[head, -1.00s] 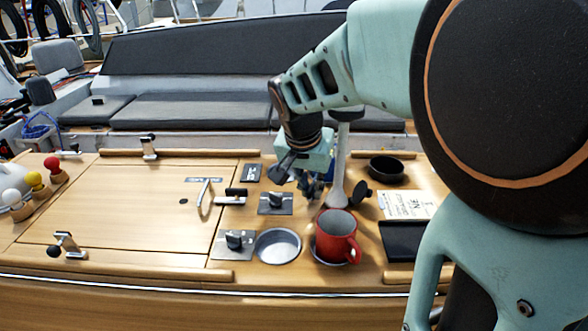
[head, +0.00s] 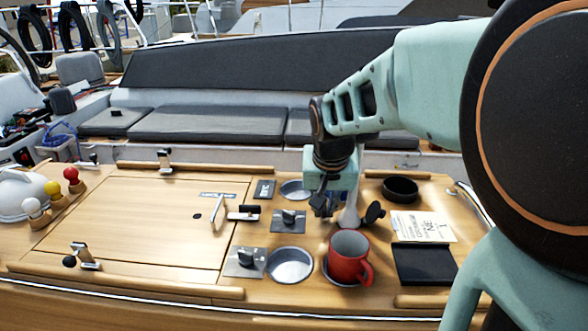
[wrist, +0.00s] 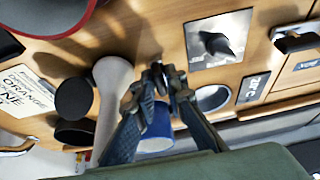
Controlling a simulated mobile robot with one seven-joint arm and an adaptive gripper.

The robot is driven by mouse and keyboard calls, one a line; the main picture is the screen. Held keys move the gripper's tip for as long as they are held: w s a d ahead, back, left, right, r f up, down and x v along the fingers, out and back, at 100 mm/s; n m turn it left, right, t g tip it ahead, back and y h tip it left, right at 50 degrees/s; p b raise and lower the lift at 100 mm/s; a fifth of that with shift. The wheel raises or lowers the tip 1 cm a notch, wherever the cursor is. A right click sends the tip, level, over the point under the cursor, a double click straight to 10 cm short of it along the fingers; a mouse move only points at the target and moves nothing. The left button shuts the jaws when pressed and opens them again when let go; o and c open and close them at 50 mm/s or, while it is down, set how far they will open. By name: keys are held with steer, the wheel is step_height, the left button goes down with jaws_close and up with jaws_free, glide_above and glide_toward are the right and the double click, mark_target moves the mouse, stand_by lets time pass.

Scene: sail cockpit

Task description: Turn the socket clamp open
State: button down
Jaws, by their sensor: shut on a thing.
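Two black turning knobs on square metal plates stand beside round recesses: a rear one (head: 289,221) and a front one (head: 245,262). I cannot tell for certain which is the socket clamp. The rear knob also shows in the wrist view (wrist: 217,43), beside a recess (wrist: 213,97). My gripper (head: 322,205) is low over the counter, right of the rear knob and apart from it. In the wrist view its fingertips (wrist: 160,80) are closed at a blue mug (wrist: 155,132), seemingly at its handle. The fingers hide the exact grip.
A pale tapered post (head: 350,212) with a black disc (head: 374,212) stands close right of my gripper. A red mug (head: 348,258) stands in front. A black bowl (head: 400,189) and a dark tray (head: 424,264) are farther right. The wooden lid (head: 150,230) at left is largely clear.

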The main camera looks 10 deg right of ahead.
steer(key=c, duration=2)
jaws_free()
steer(key=shift+c, duration=0.2)
steer(key=shift+m, duration=0.3)
